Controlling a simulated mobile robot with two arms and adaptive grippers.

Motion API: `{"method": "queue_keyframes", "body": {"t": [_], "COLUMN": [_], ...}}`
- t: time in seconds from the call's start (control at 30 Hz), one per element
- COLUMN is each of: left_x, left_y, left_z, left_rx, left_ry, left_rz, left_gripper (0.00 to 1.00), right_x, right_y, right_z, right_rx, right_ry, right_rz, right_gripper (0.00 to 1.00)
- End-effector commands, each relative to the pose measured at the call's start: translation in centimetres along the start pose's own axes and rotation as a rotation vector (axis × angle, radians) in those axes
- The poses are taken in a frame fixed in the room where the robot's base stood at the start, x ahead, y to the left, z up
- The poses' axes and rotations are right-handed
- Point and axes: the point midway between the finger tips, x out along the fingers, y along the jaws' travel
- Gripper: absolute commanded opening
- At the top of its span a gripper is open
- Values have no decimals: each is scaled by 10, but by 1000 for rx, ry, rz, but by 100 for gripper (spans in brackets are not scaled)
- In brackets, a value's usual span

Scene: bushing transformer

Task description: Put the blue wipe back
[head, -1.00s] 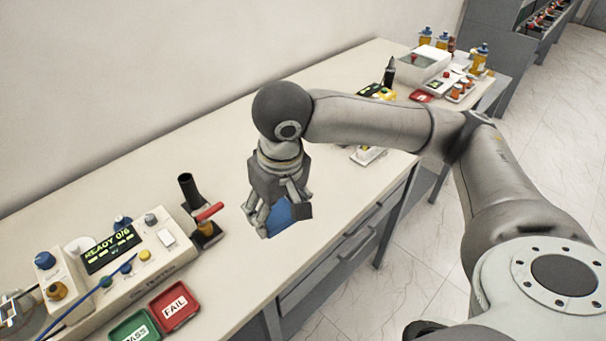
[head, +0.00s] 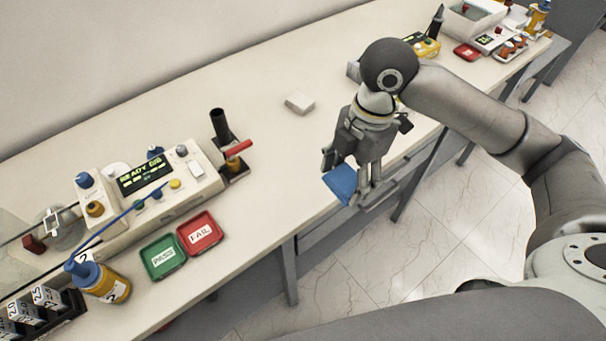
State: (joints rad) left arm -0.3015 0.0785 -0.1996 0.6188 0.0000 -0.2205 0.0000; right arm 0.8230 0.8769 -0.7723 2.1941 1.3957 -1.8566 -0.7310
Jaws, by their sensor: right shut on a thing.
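My right gripper (head: 347,180) is shut on the blue wipe (head: 341,183). The wipe hangs between the fingers near the front edge of the long bench (head: 262,135). Whether it touches the bench top I cannot tell. A small white block or pad (head: 299,102) lies on the bench to the left of the gripper and farther back. My left gripper is not in view.
A red FAIL tray (head: 212,222) and a green PASS tray (head: 176,247) lie at the bench's front edge. Behind them are the tester (head: 165,190) and a stand with a red handle (head: 235,165). A blue-capped bottle (head: 105,284) stands at lower left. The bench middle is clear.

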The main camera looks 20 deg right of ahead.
Motion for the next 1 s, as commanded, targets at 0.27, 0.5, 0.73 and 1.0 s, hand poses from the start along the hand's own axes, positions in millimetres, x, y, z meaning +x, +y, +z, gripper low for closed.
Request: {"method": "queue_keyframes", "body": {"t": [0.27, 0.5, 0.73, 1.0], "left_x": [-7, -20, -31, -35], "left_y": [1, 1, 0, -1], "left_z": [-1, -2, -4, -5], "left_rx": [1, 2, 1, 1], "left_ry": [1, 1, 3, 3], "left_rz": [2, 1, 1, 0], "left_gripper": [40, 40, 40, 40], "right_x": [9, 31, 66, 92], "right_y": [21, 72, 111, 133], "right_z": [0, 1, 5, 8], "right_rx": [-80, -77, -76, -78], "right_ry": [2, 2, 1, 0], "right_rz": [-12, -13, -14, -11], "right_gripper": [47, 47, 47, 47]}}
